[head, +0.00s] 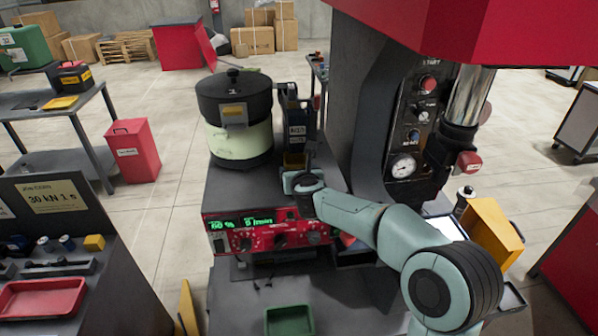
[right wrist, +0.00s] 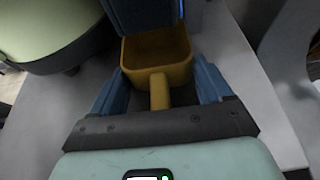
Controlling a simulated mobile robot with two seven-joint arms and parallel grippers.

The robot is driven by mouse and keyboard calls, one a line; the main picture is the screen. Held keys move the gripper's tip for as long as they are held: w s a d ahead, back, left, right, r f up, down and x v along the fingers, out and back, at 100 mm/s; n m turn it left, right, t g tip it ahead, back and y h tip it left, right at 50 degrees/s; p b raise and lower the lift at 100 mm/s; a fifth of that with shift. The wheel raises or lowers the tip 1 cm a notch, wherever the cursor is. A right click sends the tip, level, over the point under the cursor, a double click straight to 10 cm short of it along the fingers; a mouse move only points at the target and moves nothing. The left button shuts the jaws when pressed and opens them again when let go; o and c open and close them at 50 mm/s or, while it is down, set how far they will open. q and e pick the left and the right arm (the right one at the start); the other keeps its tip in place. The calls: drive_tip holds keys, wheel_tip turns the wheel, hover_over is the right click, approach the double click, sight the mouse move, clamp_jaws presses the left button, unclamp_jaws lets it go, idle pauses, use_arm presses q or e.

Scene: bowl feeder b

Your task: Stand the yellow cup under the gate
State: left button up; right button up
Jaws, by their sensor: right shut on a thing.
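The yellow cup (right wrist: 142,76) is a squarish open box with a handle (right wrist: 160,92) toward me. It looks empty. My right gripper (right wrist: 160,88) is shut on that handle, with its blue fingers at either side. The cup stands upright, its far edge beneath a dark blue upright part (right wrist: 145,18) that looks like the gate. I cannot tell whether its base touches the surface. In the head view the cup (head: 294,160) shows small and partly hidden behind my right gripper (head: 302,178), below the dark gate column (head: 297,118). My left gripper is not in view.
The lidded bowl feeder (head: 236,135) stands left of the gate column. A red control box (head: 268,230) is in front. The press column (head: 350,95) stands close on the right, with a gauge panel. A green tray (head: 290,322) lies at the front.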

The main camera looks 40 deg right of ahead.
drive_tip(key=shift+w+f, duration=0.2)
drive_tip(key=shift+w, duration=0.05)
drive_tip(key=o, duration=1.4)
drive_tip(key=shift+s+d+r, duration=0.1)
drive_tip(key=shift+s, duration=0.15)
drive_tip(key=shift+r, duration=0.2)
drive_tip(key=v, duration=1.1)
drive_tip(key=shift+s+a, duration=0.25)
drive_tip(key=shift+s, duration=0.05)
